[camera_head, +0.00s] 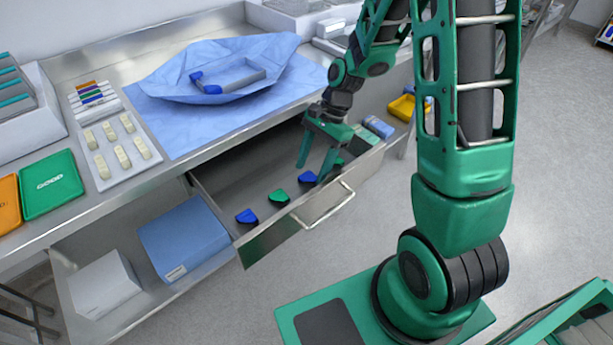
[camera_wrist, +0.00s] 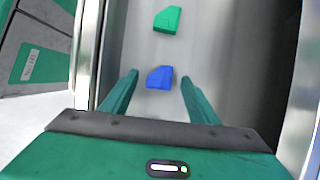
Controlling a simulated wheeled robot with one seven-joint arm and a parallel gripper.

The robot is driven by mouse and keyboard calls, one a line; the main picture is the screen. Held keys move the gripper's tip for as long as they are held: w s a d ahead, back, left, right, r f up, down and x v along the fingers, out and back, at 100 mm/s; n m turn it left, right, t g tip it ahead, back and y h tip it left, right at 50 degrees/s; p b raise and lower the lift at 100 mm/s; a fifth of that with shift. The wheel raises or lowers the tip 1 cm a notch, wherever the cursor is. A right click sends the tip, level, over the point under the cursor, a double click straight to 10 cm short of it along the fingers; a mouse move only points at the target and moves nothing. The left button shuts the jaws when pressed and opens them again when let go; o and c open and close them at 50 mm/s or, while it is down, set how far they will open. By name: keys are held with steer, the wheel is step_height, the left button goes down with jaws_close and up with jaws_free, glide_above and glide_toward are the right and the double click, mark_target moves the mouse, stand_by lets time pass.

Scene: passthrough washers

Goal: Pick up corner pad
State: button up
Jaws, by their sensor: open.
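Several corner pads lie in a row on the floor of the open drawer. In the head view these are a blue corner pad (camera_head: 246,216), a green corner pad (camera_head: 279,197), another blue corner pad (camera_head: 307,177) and a green one partly hidden behind my gripper. My gripper (camera_head: 312,174) reaches down into the drawer, open and empty, by the second blue pad. In the wrist view a blue corner pad (camera_wrist: 160,77) shows between the spread fingers (camera_wrist: 160,79), with a green corner pad (camera_wrist: 167,19) beyond it. Whether the fingers are level with the pad cannot be told.
The metal drawer (camera_head: 270,243) has a bar handle (camera_head: 328,207) at its front, and its walls flank my gripper. The bench above holds a blue cloth (camera_head: 185,115), a tray of beige pieces (camera_head: 103,158) and a green panel (camera_head: 49,184). A blue box (camera_head: 183,238) sits on the shelf below.

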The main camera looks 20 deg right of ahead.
steer(key=shift+x, duration=0.85)
steer(key=c, duration=1.1)
steer(key=shift+r, duration=0.2)
